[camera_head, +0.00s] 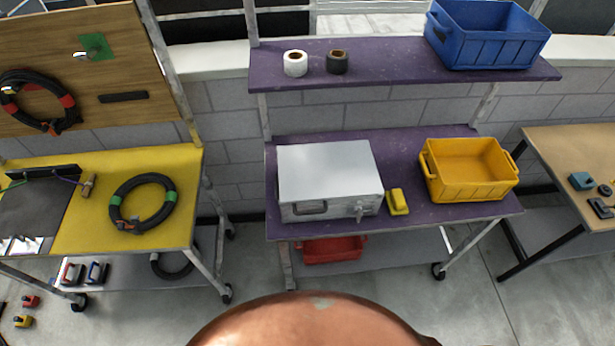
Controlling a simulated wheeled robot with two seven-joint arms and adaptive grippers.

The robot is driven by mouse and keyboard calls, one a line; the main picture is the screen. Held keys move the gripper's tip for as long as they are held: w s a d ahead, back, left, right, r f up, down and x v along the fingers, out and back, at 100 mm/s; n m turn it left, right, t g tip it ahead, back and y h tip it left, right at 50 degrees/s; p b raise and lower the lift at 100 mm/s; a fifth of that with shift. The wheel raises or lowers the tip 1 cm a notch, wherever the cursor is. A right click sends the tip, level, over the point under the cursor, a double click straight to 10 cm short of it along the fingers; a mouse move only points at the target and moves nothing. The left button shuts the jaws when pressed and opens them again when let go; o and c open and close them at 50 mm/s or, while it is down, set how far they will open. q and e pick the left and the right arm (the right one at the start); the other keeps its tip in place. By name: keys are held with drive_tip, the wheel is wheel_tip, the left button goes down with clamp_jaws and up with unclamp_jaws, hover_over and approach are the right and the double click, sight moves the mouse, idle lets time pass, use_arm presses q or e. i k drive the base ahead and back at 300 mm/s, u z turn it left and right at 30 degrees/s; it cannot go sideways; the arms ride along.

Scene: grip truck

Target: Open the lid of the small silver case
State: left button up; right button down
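The small silver case (329,172) stands on the middle purple shelf (470,218) of the rack in front of me. Its lid looks closed. A dark handle (311,208) sits at the left of its front face and a latch-like metal part (361,210) at the right. Neither of my grippers is in view.
A yellow block (397,201) and an empty yellow crate (469,168) stand right of the case. The upper shelf (395,72) holds two tape rolls (295,63) and a blue crate (487,35). A yellow table (90,230) is left, a wooden table (570,150) right.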

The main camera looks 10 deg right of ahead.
sight(334, 173)
drive_tip(key=z, duration=1)
drive_tip(key=k, duration=0.9)
drive_tip(key=u, duration=0.9)
drive_tip(key=i, duration=0.5)
drive_tip(key=u, duration=0.05)
